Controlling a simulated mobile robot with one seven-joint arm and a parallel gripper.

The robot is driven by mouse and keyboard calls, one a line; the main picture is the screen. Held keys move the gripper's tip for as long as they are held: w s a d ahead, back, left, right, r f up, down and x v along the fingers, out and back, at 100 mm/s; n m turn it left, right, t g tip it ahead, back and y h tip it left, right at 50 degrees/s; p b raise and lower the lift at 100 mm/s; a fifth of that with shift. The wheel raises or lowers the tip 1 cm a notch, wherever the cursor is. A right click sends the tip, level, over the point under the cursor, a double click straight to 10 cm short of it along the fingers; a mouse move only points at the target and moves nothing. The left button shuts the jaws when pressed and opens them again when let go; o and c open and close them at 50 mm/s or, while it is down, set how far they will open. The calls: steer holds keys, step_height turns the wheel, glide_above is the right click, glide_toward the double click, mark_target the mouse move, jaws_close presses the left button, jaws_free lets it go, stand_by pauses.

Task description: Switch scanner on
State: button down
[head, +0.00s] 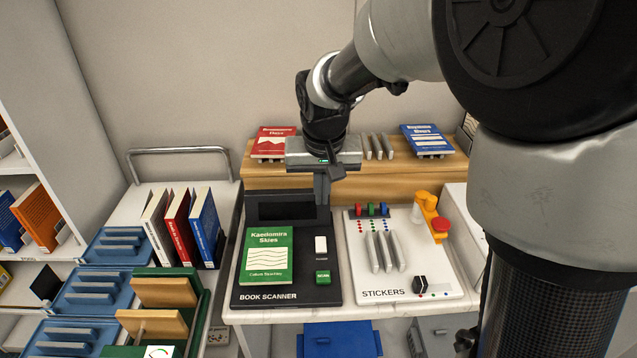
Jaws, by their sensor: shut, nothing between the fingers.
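The book scanner (286,297) is a dark flat unit on the white counter, labelled "BOOK SCANNER". A green book (266,254), "Kaedomira Skies", lies on its left part. A dark screen (286,207) stands at the scanner's back and looks blank. My gripper (322,199) points down, shut and empty, above the back right of the scanner, in front of the screen's right end. It appears apart from the switch; the exact height is hard to tell.
Right of the scanner is a white "STICKERS" board (405,277) with grey bars, coloured blocks and an orange-red stamp-like piece (430,215). A wooden shelf (372,180) behind holds a red book (273,142) and a blue book (425,139). Upright books and blue racks stand left.

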steer(key=s+v, duration=0.1)
steer(key=v, duration=1)
steer(key=shift+f, duration=0.2)
